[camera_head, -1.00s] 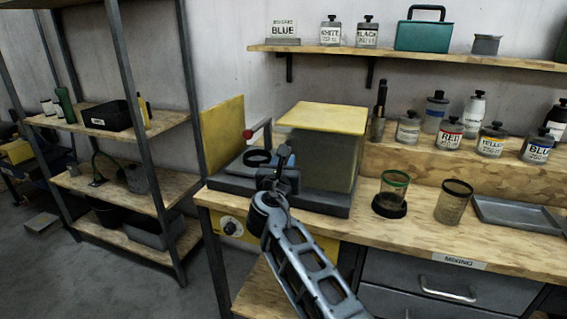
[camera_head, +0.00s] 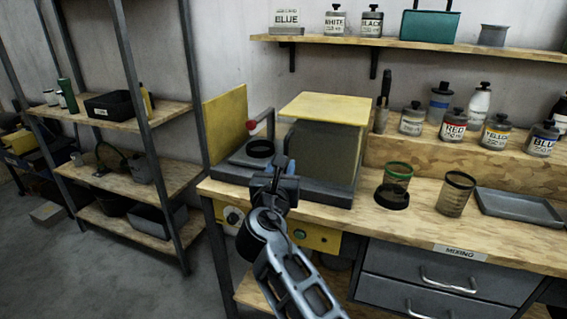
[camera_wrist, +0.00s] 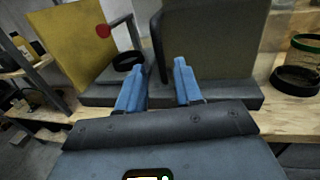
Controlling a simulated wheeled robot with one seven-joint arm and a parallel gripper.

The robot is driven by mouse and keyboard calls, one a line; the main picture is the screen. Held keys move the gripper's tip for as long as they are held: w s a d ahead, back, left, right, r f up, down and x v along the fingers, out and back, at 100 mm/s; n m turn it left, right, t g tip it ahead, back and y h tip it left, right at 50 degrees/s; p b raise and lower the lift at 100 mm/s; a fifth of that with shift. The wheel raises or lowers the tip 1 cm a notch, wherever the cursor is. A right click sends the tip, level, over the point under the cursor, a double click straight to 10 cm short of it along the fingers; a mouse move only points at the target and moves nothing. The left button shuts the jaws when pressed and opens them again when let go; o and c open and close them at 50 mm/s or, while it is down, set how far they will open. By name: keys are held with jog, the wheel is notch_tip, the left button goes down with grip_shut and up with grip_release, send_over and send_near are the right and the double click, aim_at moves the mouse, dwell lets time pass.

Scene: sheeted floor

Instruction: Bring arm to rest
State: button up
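My arm reaches forward from the bottom of the head view. My gripper (camera_head: 280,168) is in front of the yellow-topped machine (camera_head: 322,108) on the bench. In the wrist view my gripper (camera_wrist: 160,82) shows two blue fingers standing apart with a clear gap between them. Nothing is held between them. The machine's grey body and base show just beyond the fingertips; I cannot tell the exact distance.
A wooden bench (camera_head: 420,222) carries a green-rimmed cup (camera_head: 397,178), another cup (camera_head: 455,194) and a grey tray (camera_head: 518,207). Several labelled bottles stand behind. A shelf rack (camera_head: 130,180) is at left. The floor (camera_head: 110,285) between is open.

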jog(key=shift+s, duration=0.1)
jog(key=s+d+f+m+g+y, duration=0.25)
jog(key=s+f+m, duration=0.25)
jog(key=s+f, duration=0.5)
jog(key=s+d+f+m+g+y, duration=0.1)
jog(key=s+d+f+m, duration=0.3)
jog(key=s+f, duration=0.55)
jog(key=s+d+f+m+y, duration=0.1)
jog(key=s+d+m, duration=0.25)
jog(key=s, duration=0.45)
jog(key=s+d+f+m, duration=0.1)
jog(key=s+d+m, duration=0.3)
jog(key=s, duration=0.5)
jog(key=s+d+r+m+h, duration=0.1)
jog(key=s+d+r+m, duration=0.3)
jog(key=s+r+m, duration=0.3)
jog(key=s+d+r+m, duration=0.4)
jog(key=s+r+m, duration=0.4)
jog(key=s, duration=0.7)
jog(key=m, duration=0.2)
jog(key=shift+s+m+h, duration=0.3)
jog(key=shift+m+h, duration=0.05)
